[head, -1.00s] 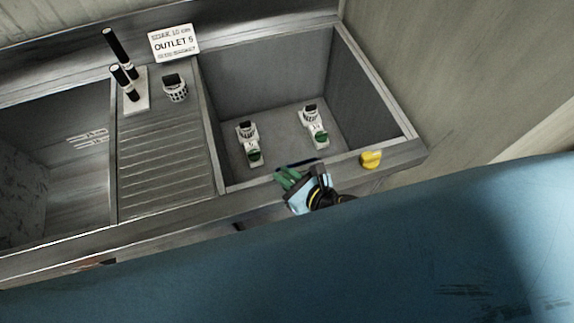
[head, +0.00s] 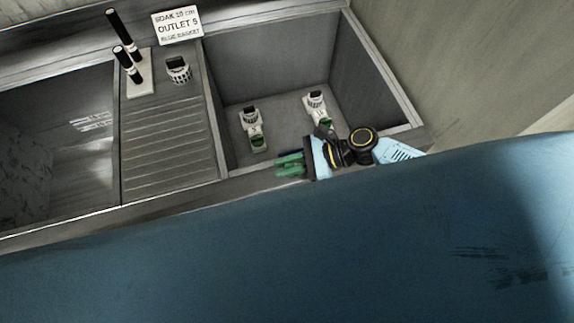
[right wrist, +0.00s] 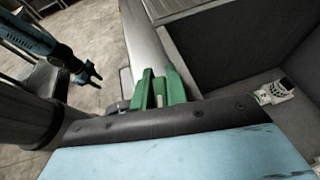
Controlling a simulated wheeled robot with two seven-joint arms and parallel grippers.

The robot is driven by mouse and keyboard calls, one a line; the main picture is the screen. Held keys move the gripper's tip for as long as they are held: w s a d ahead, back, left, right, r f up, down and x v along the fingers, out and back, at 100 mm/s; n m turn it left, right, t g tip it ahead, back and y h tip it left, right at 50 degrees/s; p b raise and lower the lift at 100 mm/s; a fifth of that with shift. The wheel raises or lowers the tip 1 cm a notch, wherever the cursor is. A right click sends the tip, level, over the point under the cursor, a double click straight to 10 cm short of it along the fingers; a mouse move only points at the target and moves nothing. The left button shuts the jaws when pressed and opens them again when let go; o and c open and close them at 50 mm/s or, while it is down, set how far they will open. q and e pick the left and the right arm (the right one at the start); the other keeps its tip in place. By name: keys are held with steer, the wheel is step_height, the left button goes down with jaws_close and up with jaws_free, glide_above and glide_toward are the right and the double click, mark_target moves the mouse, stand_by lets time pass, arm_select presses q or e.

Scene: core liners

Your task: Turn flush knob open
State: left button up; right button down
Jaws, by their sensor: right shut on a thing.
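My right gripper (head: 291,164) is at the front rim of the right basin, its green fingers pointing left. In the right wrist view its fingers (right wrist: 160,88) stand close together on the sink's front rim (right wrist: 146,42), which seems to be between them. A yellow knob was on this rim farther right; my right arm hides that spot now. A white knob with a black top (head: 178,70) stands at the back of the drainboard. Which knob is the flush knob is not clear. My left gripper (right wrist: 90,74) shows small in the right wrist view, its prongs apart and empty.
Two white fittings with black tops and green parts, left (head: 252,128) and right (head: 316,104), stand in the right basin (head: 285,60). The ribbed drainboard (head: 168,145) is clear.

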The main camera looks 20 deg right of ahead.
steer(key=shift+s+d+f+n+g+b, duration=0.1)
steer(key=shift+s+f+n+g+b, duration=0.1)
steer(key=shift+n+g+b, duration=0.3)
steer(key=shift+s+f+n+g+b, duration=0.2)
steer(key=shift+n+g, duration=0.4)
steer(key=shift+g, duration=0.2)
steer(key=c, duration=1.4)
jaws_free()
steer(key=shift+w+r, duration=0.15)
steer(key=shift+d, duration=0.15)
steer(key=b+v, duration=0.1)
steer(key=v, duration=1.2)
steer(key=shift+w+r, duration=0.1)
